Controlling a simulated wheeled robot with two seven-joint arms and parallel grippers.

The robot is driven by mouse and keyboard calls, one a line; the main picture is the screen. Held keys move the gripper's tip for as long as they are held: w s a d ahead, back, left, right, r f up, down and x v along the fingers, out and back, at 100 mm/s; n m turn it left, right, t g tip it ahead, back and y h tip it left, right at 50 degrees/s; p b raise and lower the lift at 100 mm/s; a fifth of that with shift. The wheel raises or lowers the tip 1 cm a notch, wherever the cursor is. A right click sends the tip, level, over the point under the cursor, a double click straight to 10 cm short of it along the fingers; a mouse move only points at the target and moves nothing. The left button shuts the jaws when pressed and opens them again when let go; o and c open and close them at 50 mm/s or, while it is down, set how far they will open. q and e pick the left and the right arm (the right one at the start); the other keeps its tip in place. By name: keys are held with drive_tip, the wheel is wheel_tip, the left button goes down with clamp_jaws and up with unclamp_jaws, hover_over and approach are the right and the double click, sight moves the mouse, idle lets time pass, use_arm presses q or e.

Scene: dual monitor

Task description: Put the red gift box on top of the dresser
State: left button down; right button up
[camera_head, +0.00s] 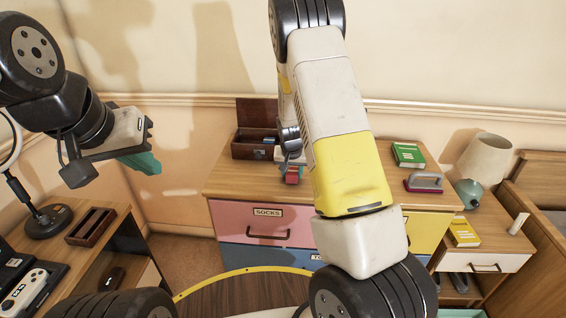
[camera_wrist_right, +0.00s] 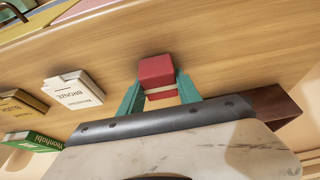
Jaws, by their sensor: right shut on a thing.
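The red gift box (camera_head: 292,176) has a pale band and is at the front left part of the dresser top (camera_head: 235,180). My right gripper (camera_head: 290,162) is shut on it; in the right wrist view the red gift box (camera_wrist_right: 156,70) sits between the two teal fingers of my right gripper (camera_wrist_right: 159,90). I cannot tell whether the box touches the wood or hovers just above it. My right arm hides the middle of the dresser. My left gripper (camera_head: 145,163) hangs in the air at the left, with teal fingers and nothing visible in it; its finger gap is unclear.
An open dark wooden box (camera_head: 255,145) stands at the dresser's back left. A green book (camera_head: 408,155) and a red-and-grey handled object (camera_head: 424,182) lie at its right. The wrist view shows a white book (camera_wrist_right: 73,90) beside the gripper. A lamp (camera_head: 483,160) stands further right.

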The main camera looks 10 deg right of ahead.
drive_tip(key=shift+f, duration=0.25)
drive_tip(key=o, duration=1.3)
drive_tip(key=shift+o, duration=0.2)
drive_tip(key=shift+r, duration=0.1)
drive_tip(key=s+a+r+n+y, duration=0.1)
drive_tip(key=s+a+r+y, duration=0.1)
drive_tip(key=s+r, duration=0.85)
drive_tip(key=s+a+r+y, duration=0.1)
drive_tip(key=s+r, duration=0.6)
drive_tip(key=r, duration=0.7)
drive_tip(key=s+r+n+t, duration=0.1)
drive_tip(key=s+r, duration=0.2)
drive_tip(key=s, duration=0.4)
drive_tip(key=s+a+r+n+t, duration=0.1)
drive_tip(key=s+r, duration=0.2)
drive_tip(key=s, duration=0.5)
drive_tip(key=shift+s+a+r+n, duration=0.15)
drive_tip(key=shift+a+r+n, duration=0.15)
drive_tip(key=shift+n, duration=0.1)
